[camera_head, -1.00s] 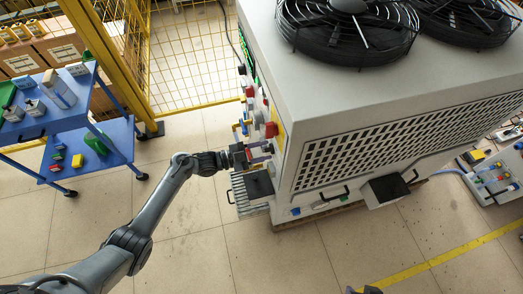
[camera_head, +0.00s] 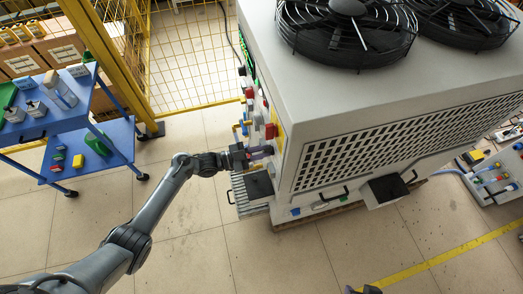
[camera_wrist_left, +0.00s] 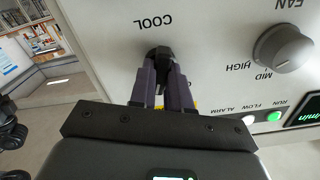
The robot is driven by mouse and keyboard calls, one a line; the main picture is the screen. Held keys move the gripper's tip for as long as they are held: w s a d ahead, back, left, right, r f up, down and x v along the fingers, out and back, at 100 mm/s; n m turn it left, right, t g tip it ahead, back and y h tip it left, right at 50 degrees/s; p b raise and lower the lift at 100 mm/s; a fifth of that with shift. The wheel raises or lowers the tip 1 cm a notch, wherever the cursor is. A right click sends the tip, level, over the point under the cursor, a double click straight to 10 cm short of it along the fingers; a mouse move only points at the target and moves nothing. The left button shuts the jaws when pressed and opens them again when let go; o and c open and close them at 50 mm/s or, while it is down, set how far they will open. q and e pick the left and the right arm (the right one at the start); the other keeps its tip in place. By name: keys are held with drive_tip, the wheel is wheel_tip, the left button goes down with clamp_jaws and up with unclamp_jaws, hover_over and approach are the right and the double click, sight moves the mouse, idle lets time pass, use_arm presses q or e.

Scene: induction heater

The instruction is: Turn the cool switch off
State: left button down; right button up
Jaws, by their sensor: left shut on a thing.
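The cool switch (camera_wrist_left: 158,52) is a black knob below the upside-down word COOL on the white panel in the left wrist view. My left gripper (camera_wrist_left: 163,75) is shut on this knob, with its two dark purple fingers on either side of it. The fingers hide much of the knob, so its setting cannot be read. In the head view my left gripper (camera_head: 262,151) reaches the left side of the big grey heater unit (camera_head: 310,100). The knob itself cannot be made out there. My right gripper is not clearly in view.
A grey fan knob (camera_wrist_left: 283,48) marked MID and HIGH is right of the cool switch, with a green RUN light (camera_wrist_left: 275,116) nearby. A red part (camera_head: 271,131) juts from the unit near my gripper. A blue cart (camera_head: 60,122) stands left; floor between is clear.

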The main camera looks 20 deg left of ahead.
use_arm(q)
drive_tip(key=shift+n+p, duration=0.95)
drive_tip(key=shift+n, duration=1.95)
drive_tip(key=c, duration=1.1)
unclamp_jaws()
drive_tip(key=shift+a, duration=0.1)
drive_tip(key=v, duration=1)
drive_tip(key=shift+s+a, duration=0.25)
